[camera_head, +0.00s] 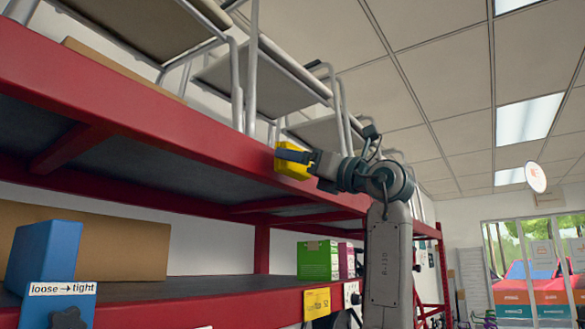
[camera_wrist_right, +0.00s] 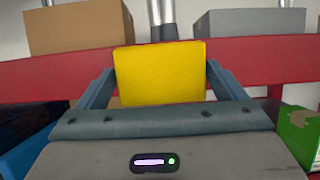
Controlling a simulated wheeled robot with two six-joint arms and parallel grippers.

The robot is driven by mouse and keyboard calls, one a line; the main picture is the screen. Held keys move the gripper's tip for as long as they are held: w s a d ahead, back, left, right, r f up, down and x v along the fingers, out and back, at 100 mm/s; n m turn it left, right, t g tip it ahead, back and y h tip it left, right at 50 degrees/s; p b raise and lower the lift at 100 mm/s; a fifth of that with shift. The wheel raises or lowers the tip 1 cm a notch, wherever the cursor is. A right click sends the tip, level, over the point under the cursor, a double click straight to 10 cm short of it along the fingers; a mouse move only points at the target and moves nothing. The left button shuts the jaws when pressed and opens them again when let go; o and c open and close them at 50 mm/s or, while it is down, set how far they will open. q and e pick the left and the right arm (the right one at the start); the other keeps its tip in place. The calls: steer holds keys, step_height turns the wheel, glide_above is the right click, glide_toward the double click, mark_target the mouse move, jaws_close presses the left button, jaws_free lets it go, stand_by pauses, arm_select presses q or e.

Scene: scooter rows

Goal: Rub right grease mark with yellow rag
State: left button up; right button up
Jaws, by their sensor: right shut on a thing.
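The yellow rag (camera_head: 291,164) shows as a block-like yellow piece at the red upper shelf beam (camera_head: 190,139) in the head view. It also shows in the right wrist view (camera_wrist_right: 159,73), between the two fingers. My right gripper (camera_head: 293,158) is shut on it and holds it at the face of the beam; I cannot tell whether it touches. No grease mark is visible; the rag and gripper may cover it. My left gripper is not in view.
Chairs with metal legs (camera_head: 268,78) stand on the upper shelf. The lower shelf (camera_head: 200,293) holds a blue block (camera_head: 42,255), a cardboard box (camera_head: 130,243) and a green box (camera_head: 318,260). A "loose → tight" label (camera_head: 62,289) is at left. The aisle at right looks free.

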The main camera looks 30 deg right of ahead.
steer(key=shift+s+d, duration=0.3)
steer(key=shift+s, duration=0.3)
steer(key=shift+s+d, duration=0.25)
steer(key=shift+s, duration=0.35)
steer(key=s, duration=0.1)
steer(key=s+d, duration=0.1)
steer(key=s, duration=0.1)
steer(key=shift+d, duration=0.15)
steer(key=shift+w+a, duration=0.2)
